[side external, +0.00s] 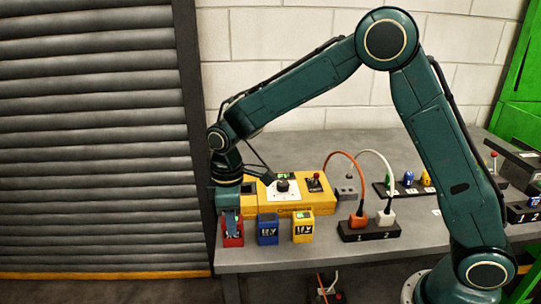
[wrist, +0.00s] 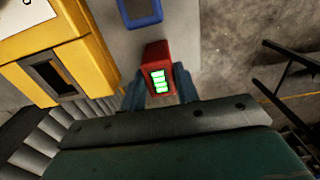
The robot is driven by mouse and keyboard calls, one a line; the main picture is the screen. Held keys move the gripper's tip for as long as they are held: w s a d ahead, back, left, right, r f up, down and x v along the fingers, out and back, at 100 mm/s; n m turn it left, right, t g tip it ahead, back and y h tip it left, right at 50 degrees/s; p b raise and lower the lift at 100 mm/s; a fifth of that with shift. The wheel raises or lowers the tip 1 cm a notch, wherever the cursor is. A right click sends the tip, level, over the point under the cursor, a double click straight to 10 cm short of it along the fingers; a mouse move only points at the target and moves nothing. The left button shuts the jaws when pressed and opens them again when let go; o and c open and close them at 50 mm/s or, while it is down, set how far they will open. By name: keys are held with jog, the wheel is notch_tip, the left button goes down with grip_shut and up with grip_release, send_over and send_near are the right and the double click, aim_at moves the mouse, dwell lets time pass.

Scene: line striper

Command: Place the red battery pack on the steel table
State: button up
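The red battery pack (side external: 233,240) is at the left end of the steel table (side external: 285,258), beside a blue pack. My gripper (side external: 230,217) points down over it, with a finger covering part of its face. In the wrist view the red pack (wrist: 158,54) shows a green lit bar display. My gripper's fingers (wrist: 160,88) lie against both its sides, with no clear gap. Its base looks level with the neighbouring packs' bases, but I cannot tell whether it touches the table.
A blue pack (side external: 268,230) and a yellow pack (side external: 303,227) stand to the right. A yellow unit (side external: 320,203) is behind them, and a black socket block (side external: 369,231) with orange and white plugs is further right. The table's left edge and a shutter (side external: 95,150) are close.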

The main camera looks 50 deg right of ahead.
jog(key=o, duration=0.4)
jog(key=shift+r, duration=0.15)
notch_tip(320, 180, up, 12)
dwell(0.6)
dwell(0.5)
jog(key=s+d+r+m+t, duration=0.1)
jog(key=s+d+r+m, duration=0.1)
jog(key=s+d+r, duration=0.35)
jog(key=s+d+r+m+t, duration=0.2)
jog(key=s+d+m, duration=0.1)
jog(key=s, duration=0.5)
jog(key=s+d+f+m+t, duration=0.1)
jog(key=s+d+m, duration=0.1)
jog(key=s, duration=0.4)
jog(key=s+d+f+m+t, duration=0.1)
jog(key=s+d+f+m, duration=0.1)
jog(key=s, duration=0.5)
jog(key=shift+s+f+t, duration=0.15)
jog(key=shift+t, duration=0.15)
